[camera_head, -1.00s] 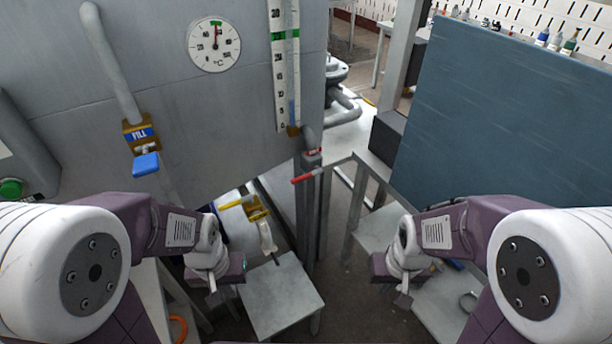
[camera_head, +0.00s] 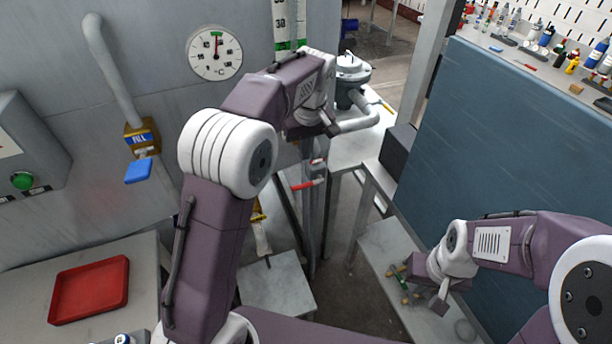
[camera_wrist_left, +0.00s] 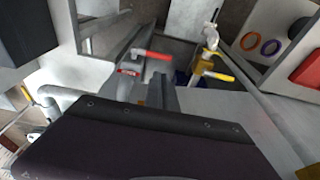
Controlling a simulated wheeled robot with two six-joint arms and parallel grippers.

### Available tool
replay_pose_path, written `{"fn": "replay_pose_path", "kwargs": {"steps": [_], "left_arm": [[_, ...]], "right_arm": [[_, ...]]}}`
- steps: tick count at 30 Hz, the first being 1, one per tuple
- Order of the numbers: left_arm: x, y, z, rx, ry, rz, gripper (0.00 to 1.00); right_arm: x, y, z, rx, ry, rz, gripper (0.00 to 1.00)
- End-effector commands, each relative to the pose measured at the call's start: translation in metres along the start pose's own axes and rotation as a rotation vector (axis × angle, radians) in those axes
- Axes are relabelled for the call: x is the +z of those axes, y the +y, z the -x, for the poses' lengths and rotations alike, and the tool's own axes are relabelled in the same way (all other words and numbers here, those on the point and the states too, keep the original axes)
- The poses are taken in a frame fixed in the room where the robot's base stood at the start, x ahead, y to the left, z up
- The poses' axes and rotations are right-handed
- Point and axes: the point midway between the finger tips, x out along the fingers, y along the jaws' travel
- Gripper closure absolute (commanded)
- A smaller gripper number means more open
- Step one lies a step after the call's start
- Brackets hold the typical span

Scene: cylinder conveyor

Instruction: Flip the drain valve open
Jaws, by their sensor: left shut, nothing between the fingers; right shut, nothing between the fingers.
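A valve with a red lever (camera_head: 302,186) is on the pipe below the gauge column. Its lever sticks out sideways to the left, and a small red label sits by it, too small to read. My right gripper (camera_head: 440,302) is shut and empty at the lower right.
A blue-grey panel (camera_head: 520,150) blocks the right. A red tray (camera_head: 90,290) is on the left bench. A pump (camera_head: 352,75) stands behind the pipe.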

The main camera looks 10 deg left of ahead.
Motion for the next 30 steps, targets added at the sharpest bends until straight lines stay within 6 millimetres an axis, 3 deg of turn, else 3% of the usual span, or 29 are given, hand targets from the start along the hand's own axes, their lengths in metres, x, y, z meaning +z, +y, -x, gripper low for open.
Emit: {"fn": "replay_pose_path", "kwargs": {"steps": [8, 21, 30], "left_arm": [[0.000, 0.000, -0.008, 0.000, -0.001, 0.000, 1.00], [0.001, -0.001, -0.098, -0.002, -0.003, 0.000, 1.00], [0.001, -0.001, -0.137, 0.001, -0.001, 0.000, 1.00]], "right_arm": [[0.000, 0.000, -0.003, 0.000, 0.000, 0.000, 1.00], [0.001, 0.000, -0.014, 0.000, 0.000, 0.000, 1.00], [0.002, 0.000, -0.015, 0.000, 0.000, 0.000, 1.00]]}}
